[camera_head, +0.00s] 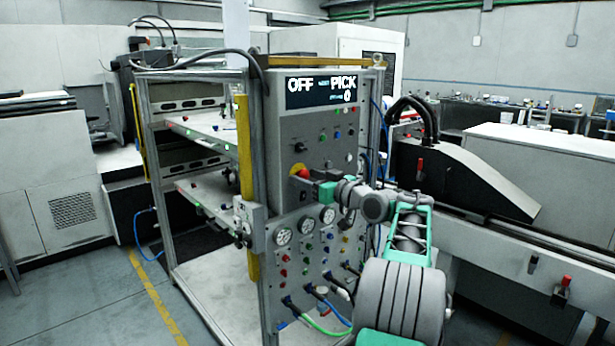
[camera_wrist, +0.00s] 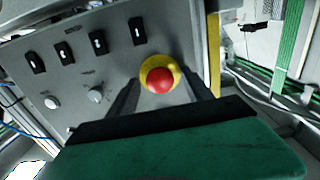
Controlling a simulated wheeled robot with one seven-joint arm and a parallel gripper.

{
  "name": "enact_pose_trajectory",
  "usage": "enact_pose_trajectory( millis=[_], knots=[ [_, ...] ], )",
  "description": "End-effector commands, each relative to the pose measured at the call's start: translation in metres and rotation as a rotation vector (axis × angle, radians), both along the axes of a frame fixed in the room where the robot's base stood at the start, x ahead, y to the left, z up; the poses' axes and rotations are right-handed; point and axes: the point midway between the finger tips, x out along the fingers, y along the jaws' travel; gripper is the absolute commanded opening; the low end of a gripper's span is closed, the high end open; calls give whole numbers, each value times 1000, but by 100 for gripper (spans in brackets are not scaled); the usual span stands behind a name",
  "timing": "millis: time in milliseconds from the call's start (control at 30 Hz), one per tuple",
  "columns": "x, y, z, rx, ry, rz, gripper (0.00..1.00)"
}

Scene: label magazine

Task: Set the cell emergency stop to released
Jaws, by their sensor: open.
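The emergency stop is a red mushroom button (camera_wrist: 160,80) with a yellow collar on the grey control panel (camera_wrist: 80,85). In the head view the button (camera_head: 298,170) sits on the left part of the panel front, partly hidden by my gripper. My gripper (camera_wrist: 165,92) is open, with one dark finger on each side of the button in the wrist view. I cannot tell whether the fingers touch it. In the head view my gripper (camera_head: 303,183) is right at the button. The display (camera_head: 321,91) above reads "OFF" and "PICK".
Black switches (camera_wrist: 95,42) and pale knobs (camera_wrist: 95,95) sit left of the button. Gauges (camera_head: 306,224), small coloured buttons and hoses (camera_head: 330,316) are below it. A yellow post (camera_head: 245,160) stands left of the panel, beside open shelves (camera_head: 205,187). A black sloped machine (camera_head: 465,180) is at right.

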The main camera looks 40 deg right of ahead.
Motion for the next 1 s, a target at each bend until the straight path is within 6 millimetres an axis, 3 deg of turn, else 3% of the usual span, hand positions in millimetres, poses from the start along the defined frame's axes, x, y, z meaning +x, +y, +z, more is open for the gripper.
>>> enact_pose_trajectory(
  millis=[267, 1000],
  knots=[
    [3, 0, 0, -1, 0, -1, 58],
    [3, 0, 0, -1, 1, -1, 0]
  ],
)
